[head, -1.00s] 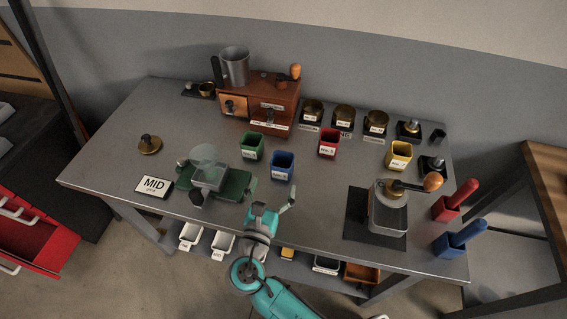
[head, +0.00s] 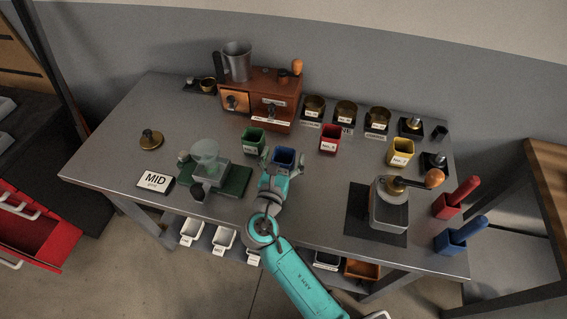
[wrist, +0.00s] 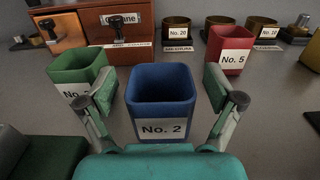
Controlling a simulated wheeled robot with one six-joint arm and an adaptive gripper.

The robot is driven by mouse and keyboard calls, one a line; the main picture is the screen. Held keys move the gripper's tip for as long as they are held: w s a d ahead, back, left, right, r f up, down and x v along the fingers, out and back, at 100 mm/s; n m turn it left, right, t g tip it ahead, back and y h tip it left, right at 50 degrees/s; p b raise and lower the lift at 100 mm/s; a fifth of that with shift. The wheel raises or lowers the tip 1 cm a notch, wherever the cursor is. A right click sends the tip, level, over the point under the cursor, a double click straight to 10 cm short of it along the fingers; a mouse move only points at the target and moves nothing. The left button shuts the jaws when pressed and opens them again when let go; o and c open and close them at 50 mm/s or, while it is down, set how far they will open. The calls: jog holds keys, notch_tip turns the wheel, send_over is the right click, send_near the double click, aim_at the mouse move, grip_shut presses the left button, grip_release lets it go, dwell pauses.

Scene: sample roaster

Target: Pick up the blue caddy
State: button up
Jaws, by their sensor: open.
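The blue caddy (head: 284,158) stands upright on the grey table, with the green caddy to its left and the red caddy farther right. In the wrist view the blue caddy (wrist: 161,103) shows a white label reading "No. 2". My gripper (head: 277,166) is open at the near side of the blue caddy and hides its lower front in the head view. In the wrist view my gripper's fingers (wrist: 165,88) stand on either side of the blue caddy, apart from its walls. Nothing is held.
The green caddy (wrist: 80,75) is close by my left finger. The red caddy (wrist: 229,48) stands farther back right. A wooden drawer box (head: 262,97) is behind.

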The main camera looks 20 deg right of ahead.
jog(key=c, duration=1.4)
